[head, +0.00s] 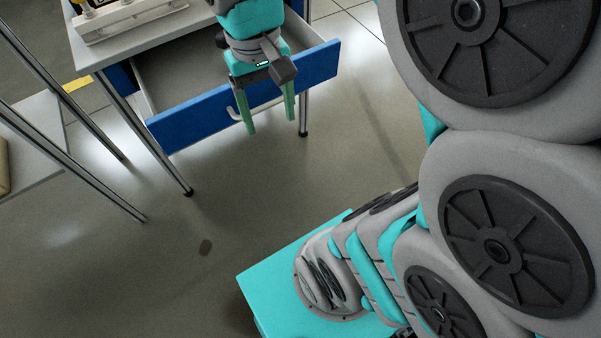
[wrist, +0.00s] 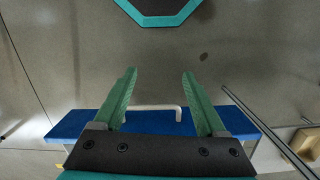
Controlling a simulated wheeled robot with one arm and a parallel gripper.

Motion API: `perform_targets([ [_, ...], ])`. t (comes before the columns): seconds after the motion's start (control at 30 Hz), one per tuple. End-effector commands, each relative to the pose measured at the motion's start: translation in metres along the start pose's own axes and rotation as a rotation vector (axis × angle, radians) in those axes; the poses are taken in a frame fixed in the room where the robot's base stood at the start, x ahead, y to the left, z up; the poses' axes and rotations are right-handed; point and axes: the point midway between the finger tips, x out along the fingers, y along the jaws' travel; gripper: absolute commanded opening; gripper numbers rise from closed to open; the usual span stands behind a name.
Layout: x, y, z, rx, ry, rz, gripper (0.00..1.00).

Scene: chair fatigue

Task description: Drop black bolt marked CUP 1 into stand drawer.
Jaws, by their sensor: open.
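The stand drawer (head: 190,116) is pulled out, with a blue front and a pale handle (head: 233,113); the visible part of its inside looks empty. Its blue front also shows in the wrist view (wrist: 65,124). My gripper (head: 271,126) points down at the drawer front, near the handle, in the head view. In the wrist view my gripper (wrist: 158,73) has its green fingers spread, with nothing between the tips. The handle appears between the fingers there, but I cannot tell whether they touch it. The black bolt marked CUP 1 is not seen in either view.
The stand's grey top (head: 120,48) carries a white rack (head: 130,18) with yellow and dark items at the upper left. Another table (head: 35,140) stands at the left edge.

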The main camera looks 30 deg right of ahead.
Motion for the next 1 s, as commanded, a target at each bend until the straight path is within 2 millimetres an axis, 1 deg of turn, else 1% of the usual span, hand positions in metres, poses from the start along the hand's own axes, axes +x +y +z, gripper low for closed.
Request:
perform_targets([
  [0.03,0.014,0.002,0.021,-0.023,-0.013,0.002,0.74],
  [0.1,0.032,0.004,0.043,-0.054,-0.02,0.002,0.74],
  [0.2,0.053,0.007,0.069,-0.088,-0.033,0.003,0.74],
  [0.33,0.069,0.009,0.087,-0.115,-0.04,0.003,0.74],
  [0.47,0.074,0.01,0.093,-0.124,-0.04,0.002,0.74],
  [1.0,0.073,0.01,0.092,-0.123,-0.041,0.002,0.74],
])
